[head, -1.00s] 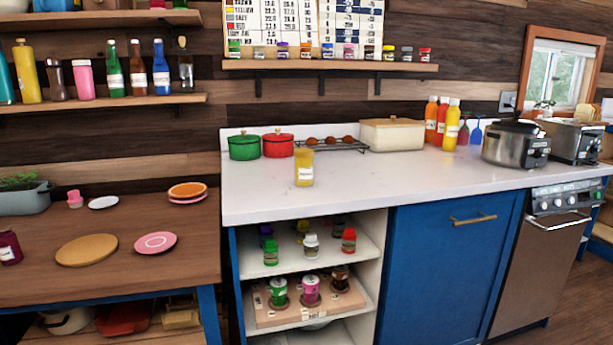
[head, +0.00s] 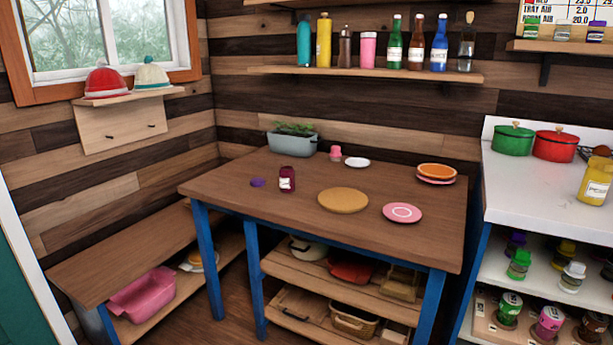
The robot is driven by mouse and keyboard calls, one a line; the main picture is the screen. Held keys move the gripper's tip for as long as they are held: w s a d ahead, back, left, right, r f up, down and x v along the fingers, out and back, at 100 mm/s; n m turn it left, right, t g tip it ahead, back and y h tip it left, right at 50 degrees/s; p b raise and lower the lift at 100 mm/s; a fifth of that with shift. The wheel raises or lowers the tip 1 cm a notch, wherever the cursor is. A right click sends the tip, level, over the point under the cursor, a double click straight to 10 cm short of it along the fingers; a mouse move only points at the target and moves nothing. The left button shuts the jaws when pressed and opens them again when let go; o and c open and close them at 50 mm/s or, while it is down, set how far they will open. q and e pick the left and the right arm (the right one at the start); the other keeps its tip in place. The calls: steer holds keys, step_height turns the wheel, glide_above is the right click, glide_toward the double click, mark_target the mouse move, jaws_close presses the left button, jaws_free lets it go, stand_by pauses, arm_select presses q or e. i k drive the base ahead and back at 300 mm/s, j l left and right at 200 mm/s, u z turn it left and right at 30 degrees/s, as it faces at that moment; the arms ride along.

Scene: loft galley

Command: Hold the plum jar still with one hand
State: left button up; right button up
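The plum jar (head: 287,178) is a small dark purple jar with a pale label. It stands upright on the wooden table, left of the tan round board. A flat purple piece (head: 258,183), perhaps a lid, lies on the table just left of the jar, apart from it. Neither of my grippers shows in the head view, and nothing is touching the jar.
The wooden table (head: 300,212) also holds a tan round board (head: 343,200), a pink plate (head: 402,212), stacked orange and pink plates (head: 437,172), a white saucer (head: 357,162), a small pink item (head: 336,153) and a planter (head: 292,142). The table's front left is clear.

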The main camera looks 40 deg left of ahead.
mark_target(286, 171)
steer(key=j+u, duration=0.3)
steer(key=j, duration=0.25)
steer(key=j+u, duration=0.25)
steer(key=j, duration=0.3)
steer(key=i+j+u, duration=0.15)
steer(key=j+u, duration=0.15)
steer(key=j, duration=0.2)
